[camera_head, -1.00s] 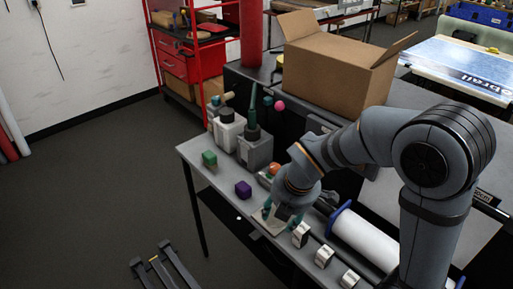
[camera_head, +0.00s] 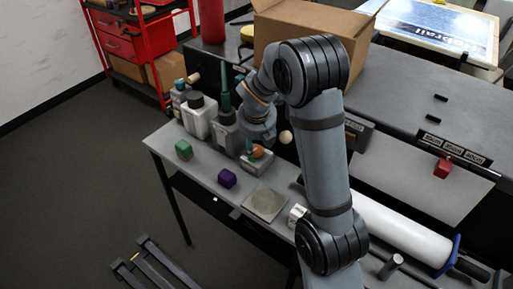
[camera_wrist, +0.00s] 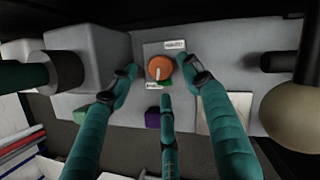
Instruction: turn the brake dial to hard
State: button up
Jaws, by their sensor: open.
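The orange dial (camera_wrist: 160,66) sits on a grey box (camera_wrist: 146,48) in the middle of the wrist view. A pale pointer line on it runs from its middle down towards the lower label (camera_wrist: 153,87). A second label (camera_wrist: 174,45) is at the upper right; I cannot read either surely. My gripper (camera_wrist: 160,72) is open, with teal fingers on the left and right of the dial and another below it. The side fingers look apart from the dial. In the head view the dial (camera_head: 258,152) is partly hidden by my gripper (camera_head: 251,148).
A green block (camera_head: 183,149), a purple block (camera_head: 227,178) and a flat grey plate (camera_head: 264,204) lie on the table's front. White and grey containers (camera_head: 197,118) stand left of my gripper. A pale ball (camera_head: 286,137) is close on its right. A white roll (camera_head: 395,228) lies at right.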

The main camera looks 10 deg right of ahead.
aim_at(257, 147)
jog(key=shift+b+x, duration=0.3)
jog(key=shift+x, duration=1.65)
jog(key=shift+c, duration=0.4)
jog(key=shift+w+r, duration=0.15)
jog(key=c, duration=1)
